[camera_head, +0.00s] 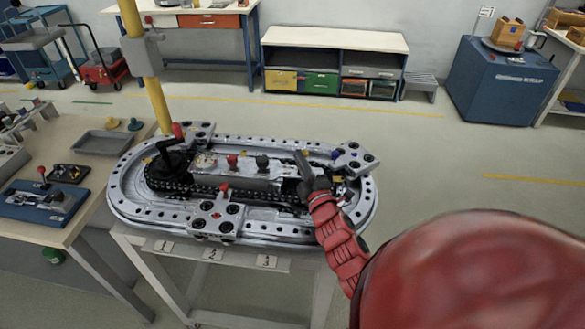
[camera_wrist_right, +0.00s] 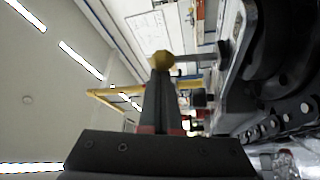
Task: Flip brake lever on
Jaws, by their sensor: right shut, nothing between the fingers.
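The oval metal ring track (camera_head: 130,209) stands on a light table. My right arm comes in from the lower right over its right end. My right gripper (camera_head: 300,157) is shut and empty; its dark fingers point up and away above the track. In the right wrist view, the shut fingers (camera_wrist_right: 161,88) point at a yellow knob (camera_wrist_right: 162,60), which lies at or just beyond their tips; touching cannot be told. Several knobbed levers stand on the track, including a red-knobbed one (camera_head: 232,160) and a black-knobbed one (camera_head: 262,162). Which one is the brake lever is unclear. My left gripper is out of view.
A yellow post (camera_head: 157,100) rises behind the track's left end. A workbench (camera_head: 100,152) on the left holds a grey tray (camera_head: 97,143) and a blue fixture (camera_head: 45,200). A shelf unit (camera_head: 335,40) and a blue cabinet (camera_head: 503,80) stand farther back. The floor between is clear.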

